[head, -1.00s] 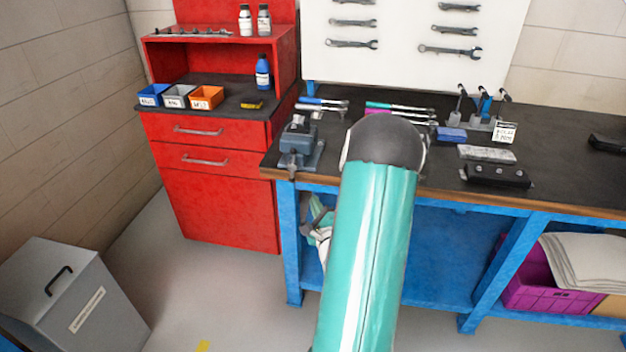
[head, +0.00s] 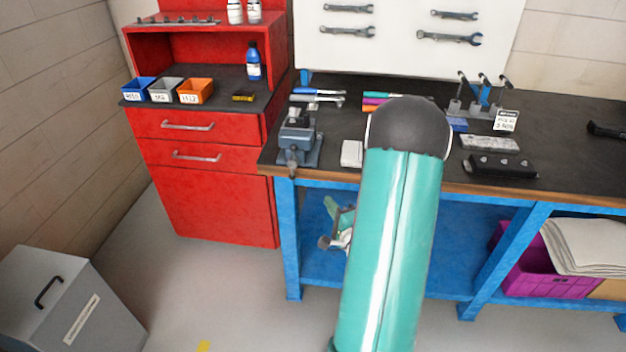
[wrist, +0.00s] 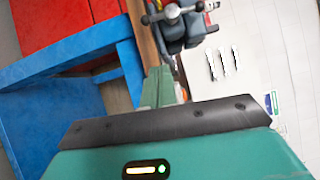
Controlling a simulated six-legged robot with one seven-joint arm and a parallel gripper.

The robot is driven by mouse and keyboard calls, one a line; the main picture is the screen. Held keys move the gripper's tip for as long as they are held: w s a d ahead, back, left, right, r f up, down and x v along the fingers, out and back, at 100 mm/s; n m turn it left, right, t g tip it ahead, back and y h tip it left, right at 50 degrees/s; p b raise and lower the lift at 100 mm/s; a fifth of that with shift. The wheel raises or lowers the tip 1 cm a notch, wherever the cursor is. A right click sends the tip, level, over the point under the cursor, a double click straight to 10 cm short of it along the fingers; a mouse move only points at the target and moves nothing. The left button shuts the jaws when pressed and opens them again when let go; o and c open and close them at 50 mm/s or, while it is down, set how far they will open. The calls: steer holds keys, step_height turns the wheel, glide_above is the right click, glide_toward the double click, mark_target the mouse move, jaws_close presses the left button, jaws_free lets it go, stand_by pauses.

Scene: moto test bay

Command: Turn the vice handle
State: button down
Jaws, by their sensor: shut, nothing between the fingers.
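The vice (head: 298,142) is blue-grey and stands at the front left corner of the workbench. Its handle (head: 293,170) is at the vice's front, by the bench edge. In the head view my gripper shows only partly, below the bench top and in front of the blue frame, with my arm hiding the rest.
The workbench (head: 400,181) has a wooden front edge and blue legs. A white box (head: 352,153) stands right of the vice. A red cabinet (head: 215,205) stands close on the left, and a grey bin (head: 60,300) at lower left. The floor between them is clear.

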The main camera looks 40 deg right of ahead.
mark_target(293, 162)
steer(key=w+d, duration=0.1)
steer(key=w, duration=1.2)
steer(key=shift+r, duration=0.35)
steer(key=shift+w, duration=0.15)
